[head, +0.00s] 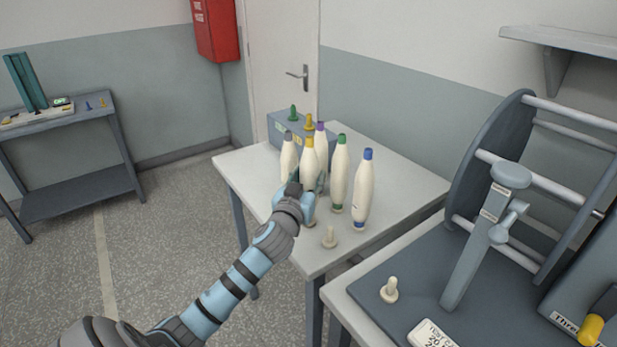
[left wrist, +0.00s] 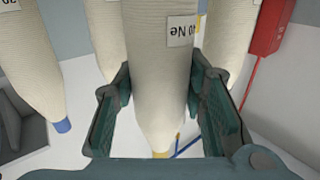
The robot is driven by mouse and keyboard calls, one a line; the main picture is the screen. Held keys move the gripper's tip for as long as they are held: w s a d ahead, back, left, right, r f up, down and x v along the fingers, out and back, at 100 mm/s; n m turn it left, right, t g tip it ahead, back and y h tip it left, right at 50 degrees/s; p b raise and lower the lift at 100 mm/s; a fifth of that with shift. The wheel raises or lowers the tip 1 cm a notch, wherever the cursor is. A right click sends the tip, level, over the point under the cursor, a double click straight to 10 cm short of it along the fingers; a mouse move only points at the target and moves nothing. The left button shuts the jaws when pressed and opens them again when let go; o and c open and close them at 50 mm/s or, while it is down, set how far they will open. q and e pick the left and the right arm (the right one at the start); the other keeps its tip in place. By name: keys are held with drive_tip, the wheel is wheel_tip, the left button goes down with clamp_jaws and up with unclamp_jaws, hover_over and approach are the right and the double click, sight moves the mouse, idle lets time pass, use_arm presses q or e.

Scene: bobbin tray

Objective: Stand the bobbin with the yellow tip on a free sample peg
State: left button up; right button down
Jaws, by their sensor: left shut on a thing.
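The bobbin with the yellow tip (head: 308,165) is a cream cone standing upright in a group on the light table. My left gripper (head: 295,187) is shut on it from the near side and hides part of its lower body. In the left wrist view the fingers (left wrist: 160,115) lie on both sides of a labelled bobbin (left wrist: 158,70). I cannot tell whether its foot is lifted. Another cream peg (head: 390,290) stands on the dark bench top. My right gripper is not in view.
A grey box (head: 284,131) with green and yellow pegs is behind. A rack with rails (head: 490,180) stands at right.

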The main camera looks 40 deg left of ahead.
use_arm(q)
drive_tip(key=shift+f+b, duration=0.9)
drive_tip(key=shift+f, duration=0.2)
drive_tip(key=o, duration=1.3)
drive_tip(key=v, duration=1.2)
